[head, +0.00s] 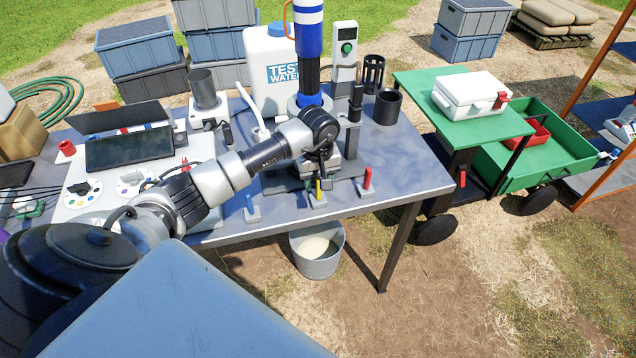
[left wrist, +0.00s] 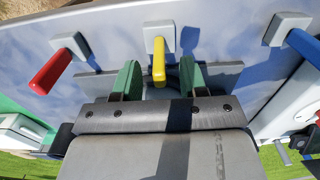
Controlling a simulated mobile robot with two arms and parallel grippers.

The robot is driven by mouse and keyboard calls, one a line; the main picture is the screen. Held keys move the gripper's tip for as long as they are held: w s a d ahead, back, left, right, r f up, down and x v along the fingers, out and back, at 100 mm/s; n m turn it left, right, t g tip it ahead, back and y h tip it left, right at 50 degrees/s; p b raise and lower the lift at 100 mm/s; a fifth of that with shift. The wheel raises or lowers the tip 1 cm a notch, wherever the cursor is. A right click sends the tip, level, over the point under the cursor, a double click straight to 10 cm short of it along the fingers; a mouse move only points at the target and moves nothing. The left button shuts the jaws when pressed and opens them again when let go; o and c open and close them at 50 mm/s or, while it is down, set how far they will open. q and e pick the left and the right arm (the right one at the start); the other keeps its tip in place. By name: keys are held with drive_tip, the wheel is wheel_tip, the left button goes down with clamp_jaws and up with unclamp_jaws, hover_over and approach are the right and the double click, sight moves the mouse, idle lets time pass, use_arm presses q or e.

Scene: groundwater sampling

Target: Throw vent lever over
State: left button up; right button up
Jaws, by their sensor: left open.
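Three small levers on grey bases stand along the front edge of the table: a blue lever (head: 250,204), a yellow lever (head: 318,190) and a red lever (head: 367,179). No label shows which is the vent lever. My left gripper (head: 319,168) points down just behind the yellow lever. In the left wrist view the open green fingers (left wrist: 159,76) stand on either side of the yellow lever (left wrist: 158,55), with a gap on both sides. The red lever (left wrist: 50,72) and blue lever (left wrist: 303,45) lie outside the fingers. My right gripper is not seen.
A dark cup (head: 387,106) stands right. A bucket (head: 317,252) sits on the ground below the table edge. The tabletop (head: 420,165) at right is clear.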

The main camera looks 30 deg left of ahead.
use_arm(q)
clamp_jaws()
drive_tip(key=c, duration=0.8)
unclamp_jaws()
drive_tip(key=shift+w+d+f+g+y+b, duration=0.3)
drive_tip(key=shift+w+d+b, duration=0.15)
drive_tip(key=shift+b, duration=0.2)
drive_tip(key=shift+w+d+f+g+y+b, duration=0.2)
drive_tip(key=shift+w+d+g+b, duration=0.15)
drive_tip(key=shift+b, duration=0.25)
drive_tip(key=c, duration=0.6)
unclamp_jaws()
drive_tip(key=shift+w+d+g+y, duration=0.25)
drive_tip(key=shift+w+d+y, duration=0.1)
drive_tip(key=shift+w, duration=0.15)
drive_tip(key=shift+c, duration=0.2)
